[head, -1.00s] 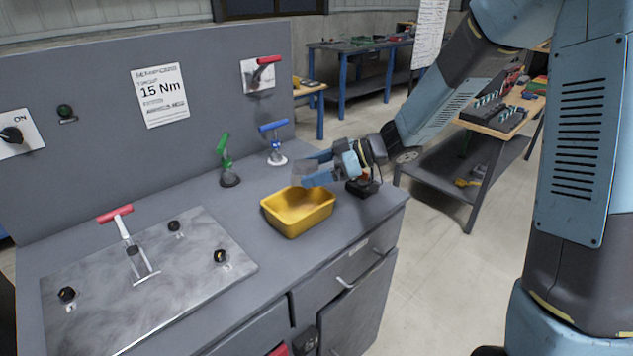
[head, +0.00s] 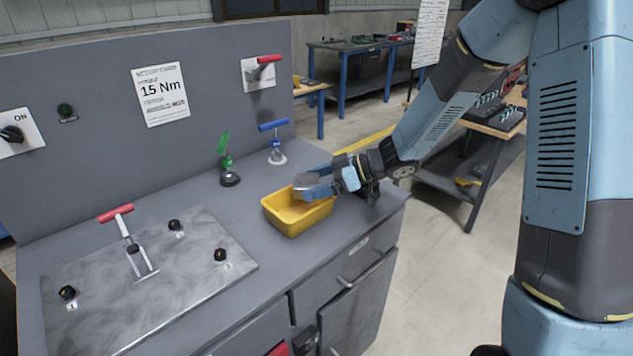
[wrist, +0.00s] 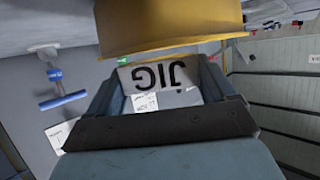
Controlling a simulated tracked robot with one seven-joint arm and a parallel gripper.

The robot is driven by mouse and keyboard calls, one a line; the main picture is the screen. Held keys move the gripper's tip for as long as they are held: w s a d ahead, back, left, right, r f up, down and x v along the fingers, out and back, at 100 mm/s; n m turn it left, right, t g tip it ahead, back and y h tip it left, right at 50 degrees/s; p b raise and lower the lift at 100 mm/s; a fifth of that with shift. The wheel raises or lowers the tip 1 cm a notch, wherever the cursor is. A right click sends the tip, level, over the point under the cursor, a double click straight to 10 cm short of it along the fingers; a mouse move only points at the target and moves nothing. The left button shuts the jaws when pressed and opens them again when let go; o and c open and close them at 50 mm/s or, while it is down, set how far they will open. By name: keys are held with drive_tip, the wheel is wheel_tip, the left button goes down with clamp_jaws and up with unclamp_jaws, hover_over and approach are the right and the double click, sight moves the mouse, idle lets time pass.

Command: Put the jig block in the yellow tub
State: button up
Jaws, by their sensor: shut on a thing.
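The jig block (wrist: 160,74) is a light grey block with "JIG" printed on it in dark letters, upside down in the wrist view. My gripper (head: 312,184) is shut on it, and the block shows as a grey shape (head: 305,182) in the head view. The yellow tub (head: 282,219) stands on the grey bench near its right end. The gripper and block are over the tub's back right part, at about rim height. The tub's wall (wrist: 165,22) fills the top of the wrist view. I cannot tell whether the block touches the tub.
Behind the tub stand a green-handled clamp (head: 229,163) and a blue-handled clamp (head: 275,143). A metal plate (head: 150,285) with a red-handled clamp (head: 124,224) and black knobs lies to the left. The bench between plate and tub is clear.

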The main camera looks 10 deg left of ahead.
drive_tip(key=shift+f, duration=0.25)
drive_tip(key=o, duration=1.2)
drive_tip(key=shift+c, duration=0.2)
